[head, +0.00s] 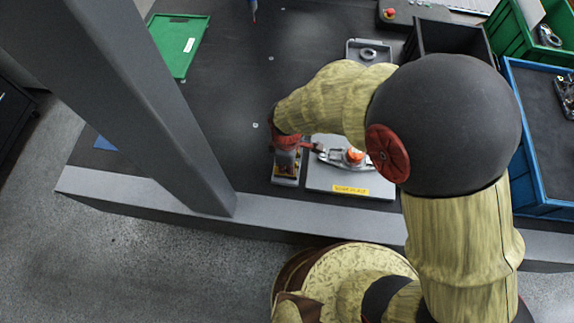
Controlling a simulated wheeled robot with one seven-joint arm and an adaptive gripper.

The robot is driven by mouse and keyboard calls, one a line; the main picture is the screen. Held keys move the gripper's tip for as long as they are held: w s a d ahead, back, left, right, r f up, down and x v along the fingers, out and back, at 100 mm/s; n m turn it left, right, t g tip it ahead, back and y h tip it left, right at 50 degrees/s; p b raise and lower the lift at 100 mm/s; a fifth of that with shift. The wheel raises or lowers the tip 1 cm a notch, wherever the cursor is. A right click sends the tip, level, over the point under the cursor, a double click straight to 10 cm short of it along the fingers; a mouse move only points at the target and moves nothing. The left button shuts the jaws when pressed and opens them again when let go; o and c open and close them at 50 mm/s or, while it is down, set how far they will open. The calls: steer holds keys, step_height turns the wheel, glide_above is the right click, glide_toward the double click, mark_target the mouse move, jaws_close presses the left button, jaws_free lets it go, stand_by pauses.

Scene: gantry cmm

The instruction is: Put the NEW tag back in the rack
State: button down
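My arm reaches over the table, and my red gripper (288,146) points down at a small grey rack (286,182) near the front edge. The gripper covers the back part of the rack. Some small dark and orange-yellow shapes show under its fingers, too small to tell apart. I cannot pick out the NEW tag or read any tag there, and whether the fingers are open or shut on something does not show.
Right of the rack is a light plate (325,181) with a yellow label and a metal part (338,157) with an orange-red top. A grey tray (353,46) with a ring is behind. Green (504,31) and blue (514,85) bins stand right. A grey beam (150,100) crosses the left.

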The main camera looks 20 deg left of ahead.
steer(key=shift+f+b, duration=0.65)
steer(key=shift+f, duration=1.15)
stand_by(1.4)
steer(key=c, duration=2)
jaws_free()
steer(key=shift+o, duration=1.4)
steer(key=shift+r, duration=0.2)
steer(key=shift+r+p, duration=2.8)
steer(key=shift+r, duration=0.55)
